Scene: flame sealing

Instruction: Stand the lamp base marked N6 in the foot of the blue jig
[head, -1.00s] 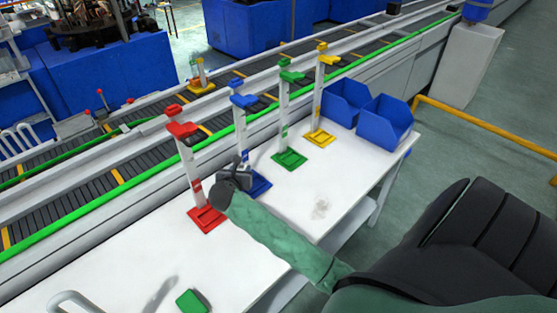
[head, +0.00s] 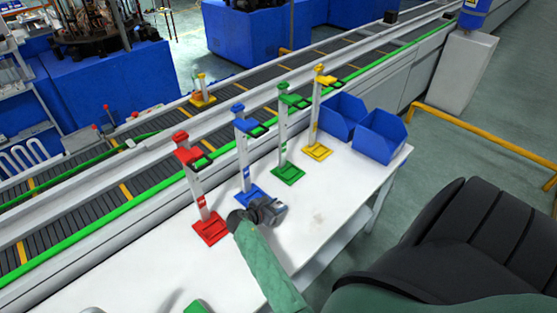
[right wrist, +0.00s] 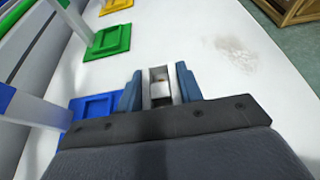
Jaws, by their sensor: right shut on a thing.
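The blue jig (head: 242,152) stands upright between the red and green jigs. Its flat square foot (head: 249,196) is on the table, and the foot also shows left of my fingers in the right wrist view (right wrist: 94,106). My right gripper (head: 277,210) is just right and in front of that foot, apart from it as far as I can tell. In the right wrist view my fingers (right wrist: 160,88) are shut on a small pale, silvery piece (right wrist: 160,75), apparently the lamp base. Its N6 mark is not readable. My left gripper is not in view.
A red jig (head: 209,229), a green jig (head: 287,174) and a yellow jig (head: 317,151) stand in the same row. Two blue bins (head: 381,138) are at the table's far end. A conveyor (head: 80,215) runs behind.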

